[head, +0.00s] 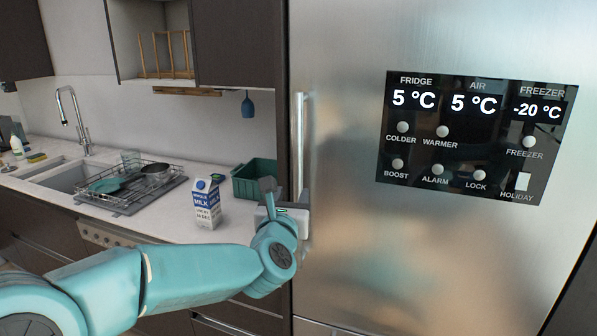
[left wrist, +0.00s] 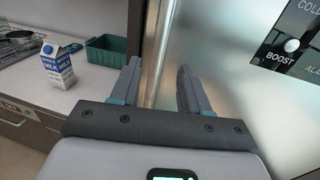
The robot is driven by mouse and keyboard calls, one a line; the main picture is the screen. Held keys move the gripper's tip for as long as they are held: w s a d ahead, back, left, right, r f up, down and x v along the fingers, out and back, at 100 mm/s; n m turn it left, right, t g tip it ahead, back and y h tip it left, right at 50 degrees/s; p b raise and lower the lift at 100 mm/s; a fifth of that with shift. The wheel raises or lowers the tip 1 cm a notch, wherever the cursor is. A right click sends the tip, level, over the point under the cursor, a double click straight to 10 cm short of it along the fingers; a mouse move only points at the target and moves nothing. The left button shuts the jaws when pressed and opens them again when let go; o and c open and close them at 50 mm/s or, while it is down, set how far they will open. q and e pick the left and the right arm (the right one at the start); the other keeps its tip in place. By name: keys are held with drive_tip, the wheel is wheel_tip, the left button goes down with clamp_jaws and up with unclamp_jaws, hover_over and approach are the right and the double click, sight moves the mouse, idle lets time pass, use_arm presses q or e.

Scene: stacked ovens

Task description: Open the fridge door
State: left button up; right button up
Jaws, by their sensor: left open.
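The fridge (head: 430,240) is a tall brushed-steel front on the right in the head view, and its door is shut. Its handle (head: 298,140) is a vertical metal bar along the door's left edge. My left gripper (head: 284,200) is at the handle's lower part, its body hiding the bar's lower end. In the left wrist view my left gripper (left wrist: 158,78) is open, and the handle (left wrist: 159,45) shows between its two fingers. I cannot tell whether either finger touches the bar. My right gripper is not in view.
A milk carton (head: 207,204) and a green crate (head: 254,180) stand on the white counter left of the fridge, close to my left arm. A dish rack (head: 135,185) and sink are further left. A control panel (head: 476,135) is on the fridge front.

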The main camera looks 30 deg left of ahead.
sight(298, 178)
use_arm(q)
drive_tip(key=p+x, duration=0.3)
drive_tip(key=x, duration=0.6)
drive_tip(key=shift+w+a+p, duration=0.15)
drive_tip(key=shift+w+p, duration=0.15)
drive_tip(key=shift+r, duration=0.15)
drive_tip(key=shift+w+a, duration=0.1)
drive_tip(key=shift+w, duration=0.1)
drive_tip(key=c, duration=0.3)
clamp_jaws()
